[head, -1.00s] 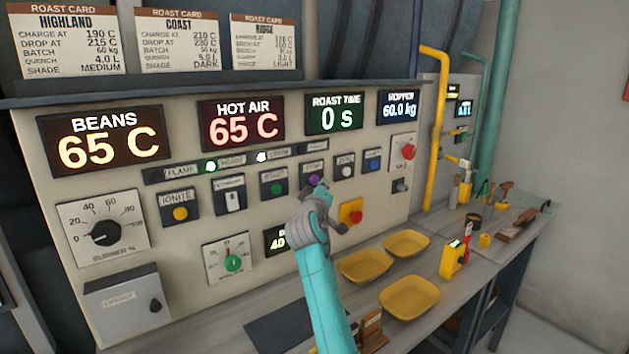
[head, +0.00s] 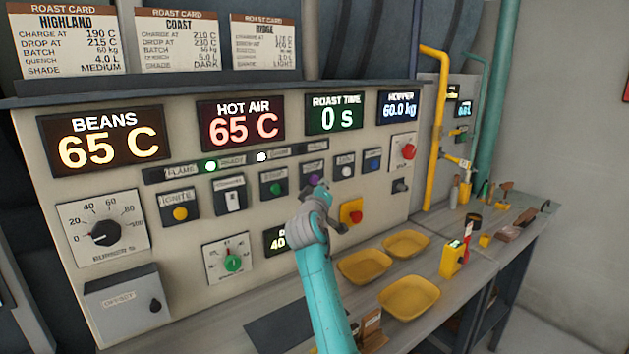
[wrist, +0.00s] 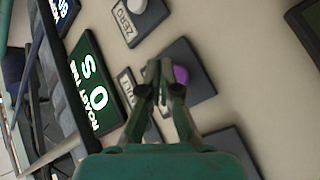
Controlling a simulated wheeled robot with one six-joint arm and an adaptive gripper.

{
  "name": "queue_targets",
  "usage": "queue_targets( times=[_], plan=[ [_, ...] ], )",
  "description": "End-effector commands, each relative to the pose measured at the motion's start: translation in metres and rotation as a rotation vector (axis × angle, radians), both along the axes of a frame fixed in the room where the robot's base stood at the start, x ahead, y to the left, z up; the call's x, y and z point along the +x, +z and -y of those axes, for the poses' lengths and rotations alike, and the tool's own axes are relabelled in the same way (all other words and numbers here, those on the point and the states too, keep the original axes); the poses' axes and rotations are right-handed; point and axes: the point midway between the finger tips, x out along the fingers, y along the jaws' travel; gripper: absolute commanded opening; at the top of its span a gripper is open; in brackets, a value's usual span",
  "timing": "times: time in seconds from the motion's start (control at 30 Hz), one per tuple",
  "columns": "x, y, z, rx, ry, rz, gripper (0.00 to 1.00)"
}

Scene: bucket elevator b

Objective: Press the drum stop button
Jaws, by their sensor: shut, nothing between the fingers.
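A purple button (head: 314,179) on a dark square plate sits in the panel's button row, below the roast time display. Its label is too small or too covered to read, so I cannot confirm it is the drum stop button. My gripper (head: 321,192) is in front of the panel just by this button and partly covers its plate. In the wrist view the gripper (wrist: 158,70) is shut and empty, its fingertips overlapping the left side of the purple button (wrist: 181,75). I cannot tell whether they touch it.
A green button (head: 276,189) is to the left; a white button (head: 346,171) and a blue button (head: 374,165) are to the right. A red knob on a yellow plate (head: 351,211) is just below right. Yellow trays (head: 408,298) stand on the bench below.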

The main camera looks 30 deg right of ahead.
Motion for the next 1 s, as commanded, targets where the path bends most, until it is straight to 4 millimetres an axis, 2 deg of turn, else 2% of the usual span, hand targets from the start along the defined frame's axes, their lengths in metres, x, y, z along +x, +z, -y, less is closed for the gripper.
queue_targets(
  times=[1.0],
  plan=[
    [0.0092,0.0003,-0.0004,0.000,0.000,0.000,0.00]
  ],
)
